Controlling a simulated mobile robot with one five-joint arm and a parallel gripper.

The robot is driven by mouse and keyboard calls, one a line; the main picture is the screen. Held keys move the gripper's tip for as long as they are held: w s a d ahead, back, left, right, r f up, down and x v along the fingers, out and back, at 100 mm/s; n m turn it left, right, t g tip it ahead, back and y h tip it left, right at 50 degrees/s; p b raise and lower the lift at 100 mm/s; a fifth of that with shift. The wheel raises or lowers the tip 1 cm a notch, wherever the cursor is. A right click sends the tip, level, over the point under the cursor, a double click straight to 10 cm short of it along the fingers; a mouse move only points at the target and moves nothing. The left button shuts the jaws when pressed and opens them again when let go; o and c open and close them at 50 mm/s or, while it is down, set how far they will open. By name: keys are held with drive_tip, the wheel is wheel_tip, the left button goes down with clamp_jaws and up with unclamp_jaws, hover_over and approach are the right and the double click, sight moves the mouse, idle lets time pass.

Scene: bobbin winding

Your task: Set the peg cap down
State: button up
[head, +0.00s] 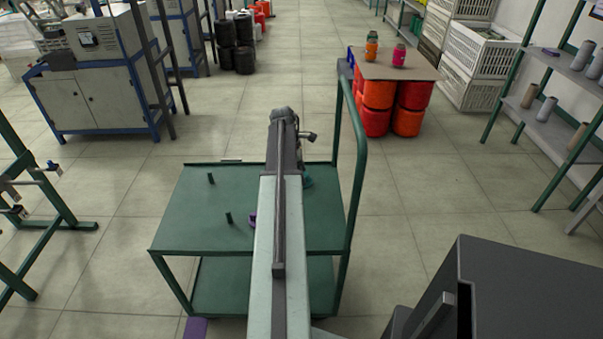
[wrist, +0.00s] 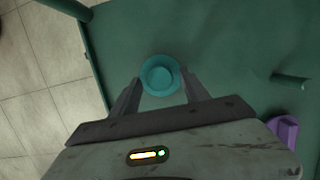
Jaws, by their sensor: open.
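The peg cap is a round teal piece, seen from above in the wrist view (wrist: 160,75), with a raised rim around a hollow. It appears to rest on the green cart top (head: 205,215). My gripper (wrist: 158,90) is open, with one finger on each side of the cap's near part; whether either finger touches it, I cannot tell.
Two short upright pegs (head: 211,179) (head: 229,217) stand on the cart's left part. A purple piece (head: 252,220) sits beside my arm and shows at right in the wrist view (wrist: 285,131). The cart's tall handle rail (head: 356,165) rises on the right. The cart's left half is mostly clear.

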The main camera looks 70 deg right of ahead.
drive_tip(key=p+v, duration=1.1)
drive_tip(key=v, duration=0.1)
drive_tip(key=w+a+m+t, duration=0.1)
drive_tip(key=w+a, duration=1.2)
drive_tip(key=a, duration=0.3)
drive_tip(key=w+a+m+t, duration=0.1)
drive_tip(key=w+a, duration=1.2)
drive_tip(key=a, duration=0.4)
drive_tip(key=w+a+m+y, duration=0.1)
drive_tip(key=w+a+m, duration=0.1)
drive_tip(key=a, duration=3.1)
drive_tip(key=shift+f+t, duration=0.3)
drive_tip(key=shift+f, duration=0.1)
